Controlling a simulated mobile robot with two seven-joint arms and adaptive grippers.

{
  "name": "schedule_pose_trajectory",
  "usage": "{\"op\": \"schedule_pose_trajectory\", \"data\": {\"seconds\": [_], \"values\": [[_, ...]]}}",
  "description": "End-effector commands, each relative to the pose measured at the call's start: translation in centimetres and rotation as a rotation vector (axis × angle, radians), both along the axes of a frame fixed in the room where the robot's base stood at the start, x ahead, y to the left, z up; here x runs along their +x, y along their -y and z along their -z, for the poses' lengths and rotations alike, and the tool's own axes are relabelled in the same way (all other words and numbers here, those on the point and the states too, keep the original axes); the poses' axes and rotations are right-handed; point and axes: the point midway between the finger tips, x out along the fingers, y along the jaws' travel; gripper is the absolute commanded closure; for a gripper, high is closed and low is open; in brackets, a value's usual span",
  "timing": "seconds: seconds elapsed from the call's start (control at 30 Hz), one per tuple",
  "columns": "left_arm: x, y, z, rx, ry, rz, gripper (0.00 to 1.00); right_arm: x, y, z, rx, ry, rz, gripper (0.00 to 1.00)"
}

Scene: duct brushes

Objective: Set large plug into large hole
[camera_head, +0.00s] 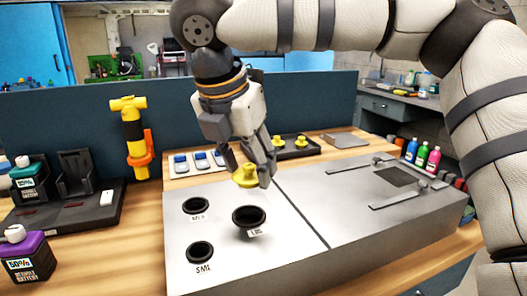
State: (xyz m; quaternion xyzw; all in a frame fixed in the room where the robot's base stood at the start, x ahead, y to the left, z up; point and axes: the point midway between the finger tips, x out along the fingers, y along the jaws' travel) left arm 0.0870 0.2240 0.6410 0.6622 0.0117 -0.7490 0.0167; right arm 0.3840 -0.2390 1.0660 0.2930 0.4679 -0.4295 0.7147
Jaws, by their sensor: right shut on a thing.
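My right gripper (254,172) comes down from the top centre and is shut on a yellow plug (244,177). It holds the plug above the metal box's top, behind the large hole (249,216). The large hole has a raised black rim and a small label at its front. Two smaller black-rimmed holes lie to its left, an upper one (196,206) and a lower one (200,251). The gripper's fingers hide part of the plug. Two more yellow plugs (290,141) sit in a dark tray (287,151) behind the box. My left gripper is not in view.
A yellow and black tool (133,135) stands at left. Battery packs (27,257) and a dark charger are at far left. Bottles (421,154) stand at right.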

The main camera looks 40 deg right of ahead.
Motion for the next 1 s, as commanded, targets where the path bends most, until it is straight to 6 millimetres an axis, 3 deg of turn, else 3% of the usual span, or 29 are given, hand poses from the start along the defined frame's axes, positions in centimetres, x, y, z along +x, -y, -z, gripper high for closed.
{"op": "schedule_pose_trajectory", "data": {"seconds": [0.23, 0.63, 1.0], "values": [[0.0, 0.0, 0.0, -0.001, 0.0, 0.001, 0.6, 0.2, -0.5, 1.1, 0.005, -0.001, -0.013, 0.64], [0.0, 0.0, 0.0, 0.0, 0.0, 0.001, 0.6, 0.2, -0.4, 5.6, 0.005, 0.0, -0.013, 0.64], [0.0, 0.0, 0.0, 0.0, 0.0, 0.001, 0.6, 0.2, -0.4, 6.2, 0.006, 0.002, -0.013, 0.64]]}}
